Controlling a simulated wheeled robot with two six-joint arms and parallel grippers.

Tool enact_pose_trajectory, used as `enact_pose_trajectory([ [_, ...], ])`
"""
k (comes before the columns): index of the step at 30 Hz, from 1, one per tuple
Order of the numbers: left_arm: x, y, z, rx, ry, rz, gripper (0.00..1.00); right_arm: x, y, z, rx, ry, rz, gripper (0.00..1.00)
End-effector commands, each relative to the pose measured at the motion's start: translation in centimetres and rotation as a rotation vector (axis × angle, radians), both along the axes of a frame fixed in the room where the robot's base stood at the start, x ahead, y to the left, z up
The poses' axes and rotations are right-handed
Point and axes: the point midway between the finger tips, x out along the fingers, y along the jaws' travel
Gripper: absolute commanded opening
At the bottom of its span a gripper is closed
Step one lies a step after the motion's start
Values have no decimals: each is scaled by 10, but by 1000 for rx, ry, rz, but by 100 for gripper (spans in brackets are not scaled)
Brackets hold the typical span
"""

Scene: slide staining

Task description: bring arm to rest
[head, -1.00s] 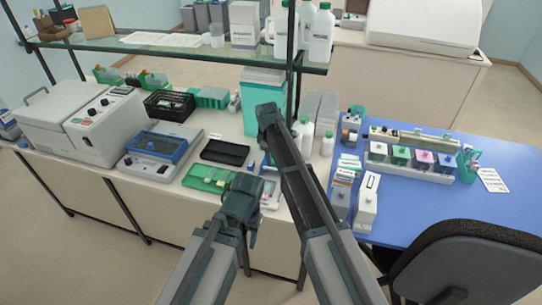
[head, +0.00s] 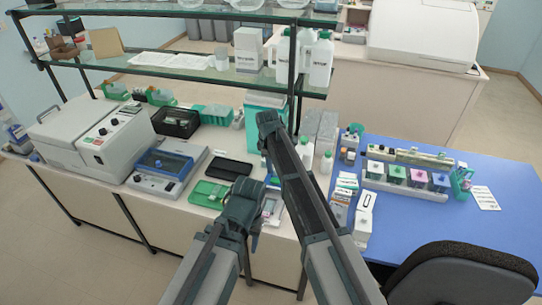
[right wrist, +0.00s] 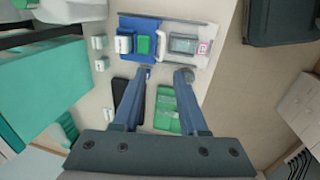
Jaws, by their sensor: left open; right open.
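My left gripper (head: 244,208) is the lower one in the head view, over the front part of the bench beside the green tray (head: 208,194). Its fingertips are hard to make out, and nothing shows held in it. My right arm reaches up past it in front of the teal box (head: 264,103), and its gripper is hard to make out there. In the right wrist view my right gripper (right wrist: 164,74) has its two blue fingers apart with nothing between them. It is above the bench, with a blue-and-white holder (right wrist: 124,27) beyond the fingertips.
A black tray (head: 228,169) and a blue-topped device (head: 168,164) stand left of the arms. A glass shelf (head: 190,66) with bottles is above the bench. Staining jars (head: 397,173) stand on the blue table (head: 430,218) at right. A dark chair (head: 465,268) is in front.

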Motion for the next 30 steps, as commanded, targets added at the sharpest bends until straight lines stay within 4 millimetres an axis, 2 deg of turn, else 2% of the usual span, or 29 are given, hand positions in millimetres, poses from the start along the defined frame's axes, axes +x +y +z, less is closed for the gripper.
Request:
enact_pose_trajectory([
  [5,0,0,0,0,0,0,50,-2,-2,0,2,1,-7,42],
  [8,0,0,0,0,0,0,50,-22,-17,0,16,3,-83,42],
  [11,0,0,0,0,0,0,50,-66,-48,-1,51,11,-270,42],
  [13,0,0,0,0,0,0,50,-103,-72,-1,80,18,-436,42],
  [15,0,0,0,0,0,0,50,-134,-90,-2,107,25,-592,42],
  [18,0,0,0,0,0,0,50,-171,-110,-2,137,33,-776,42],
  [28,0,0,0,0,0,0,50,-274,-149,-3,203,55,-1266,42],
  [30,0,0,-20,0,0,-1,50,-268,-137,-23,189,62,-1236,42],
])
